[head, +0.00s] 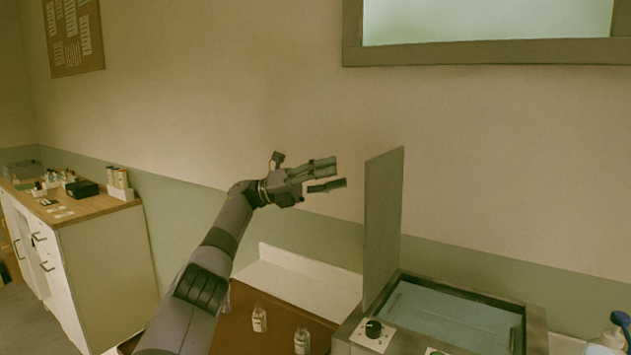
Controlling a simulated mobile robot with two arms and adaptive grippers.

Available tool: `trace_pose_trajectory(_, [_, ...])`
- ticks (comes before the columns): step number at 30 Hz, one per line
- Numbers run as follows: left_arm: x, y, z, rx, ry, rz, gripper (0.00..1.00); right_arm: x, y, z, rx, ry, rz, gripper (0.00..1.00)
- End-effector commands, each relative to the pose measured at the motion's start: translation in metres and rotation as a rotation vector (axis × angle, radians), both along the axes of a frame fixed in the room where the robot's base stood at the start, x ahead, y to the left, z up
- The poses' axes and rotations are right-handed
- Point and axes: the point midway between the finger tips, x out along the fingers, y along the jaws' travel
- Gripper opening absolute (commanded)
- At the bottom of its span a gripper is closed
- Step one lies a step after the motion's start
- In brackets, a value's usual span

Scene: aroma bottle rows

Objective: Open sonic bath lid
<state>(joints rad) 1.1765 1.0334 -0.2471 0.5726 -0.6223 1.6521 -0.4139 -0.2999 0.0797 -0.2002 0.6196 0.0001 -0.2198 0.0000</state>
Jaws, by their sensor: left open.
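The sonic bath (438,318) stands at the lower right, a grey box with a pale blue basin and a dark knob on its front panel. Its lid (383,226) is a flat grey panel standing upright at the left edge of the basin, so the basin is uncovered. My left gripper (338,175) is open and empty, in the air to the left of the lid's upper part, with a gap between them. My right gripper is not in view.
Two small labelled bottles (260,319) (302,340) stand on a brown surface below my left arm. A spray bottle (612,338) is at the lower right corner. A wooden-topped cabinet (98,213) with small items stands at the left. The air above the basin is clear.

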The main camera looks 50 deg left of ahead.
Motion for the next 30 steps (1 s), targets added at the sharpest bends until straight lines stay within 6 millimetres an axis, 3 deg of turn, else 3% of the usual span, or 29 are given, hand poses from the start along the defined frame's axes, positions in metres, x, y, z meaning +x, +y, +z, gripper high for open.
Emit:
trace_pose_trajectory(4, [-0.012, 0.019, -0.005, -0.003, -0.003, 0.002, 0.45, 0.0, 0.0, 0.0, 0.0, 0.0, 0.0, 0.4])
trace_pose_trajectory(10, [-0.017, 0.029, -0.01, 0.0, -0.002, 0.002, 0.45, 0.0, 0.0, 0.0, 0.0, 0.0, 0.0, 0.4])
trace_pose_trajectory(30, [-0.022, 0.035, -0.014, 0.001, 0.0, -0.001, 0.45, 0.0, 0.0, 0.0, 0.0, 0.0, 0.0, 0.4])
